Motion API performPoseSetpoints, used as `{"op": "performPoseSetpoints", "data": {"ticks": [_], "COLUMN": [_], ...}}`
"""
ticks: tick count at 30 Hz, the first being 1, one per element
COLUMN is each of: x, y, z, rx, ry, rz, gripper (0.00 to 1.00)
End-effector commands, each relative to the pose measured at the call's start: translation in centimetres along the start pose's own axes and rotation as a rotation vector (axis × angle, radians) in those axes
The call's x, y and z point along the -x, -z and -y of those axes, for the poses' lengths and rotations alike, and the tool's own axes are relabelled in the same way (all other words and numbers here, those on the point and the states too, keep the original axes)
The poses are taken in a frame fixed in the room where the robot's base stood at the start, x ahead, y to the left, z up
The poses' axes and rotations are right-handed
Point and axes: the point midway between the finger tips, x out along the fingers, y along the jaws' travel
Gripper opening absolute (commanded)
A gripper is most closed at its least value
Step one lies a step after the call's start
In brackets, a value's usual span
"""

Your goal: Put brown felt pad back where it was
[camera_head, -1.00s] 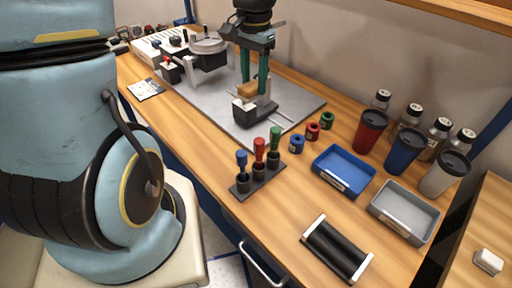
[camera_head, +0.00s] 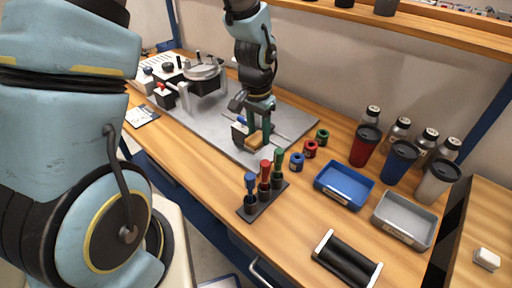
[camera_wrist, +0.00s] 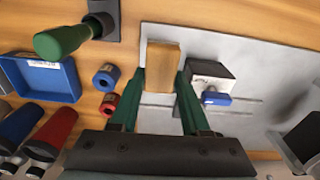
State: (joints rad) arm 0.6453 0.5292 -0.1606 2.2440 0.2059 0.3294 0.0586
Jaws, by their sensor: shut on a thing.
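My gripper (camera_head: 261,117), with green fingers, points down over the grey metal plate (camera_head: 292,106) and is shut on the brown felt pad (camera_head: 255,142). The pad is near the plate's front edge, in front of the dark block (camera_head: 237,130). In the wrist view, the tan pad (camera_wrist: 162,66) lies between the fingertips of my gripper (camera_wrist: 161,74). The dark block with a pale face (camera_wrist: 212,72) is just right of the right finger. I cannot tell whether the pad touches the plate.
A rack with blue, red and green-handled tools (camera_head: 263,200) stands close in front of the plate. Several coloured rings (camera_head: 309,149), a blue tray (camera_head: 344,185) and a grey tray (camera_head: 402,220) lie to the right. The marker's round-topped fixture (camera_head: 204,74) stands at the back left.

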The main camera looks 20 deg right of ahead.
Motion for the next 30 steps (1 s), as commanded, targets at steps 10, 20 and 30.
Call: {"op": "performPoseSetpoints", "data": {"ticks": [10,20,30], "x": [-3.8,-5.5,-5.8], "y": [-0.3,-0.3,-0.3], "z": [-0.1,0.0,0.0], "rx": [-0.001,0.001,0.001], "ry": [-0.001,0.000,0.000], "rz": [0.005,-0.001,0.000], "gripper": [0.00,0.00,0.56]}}
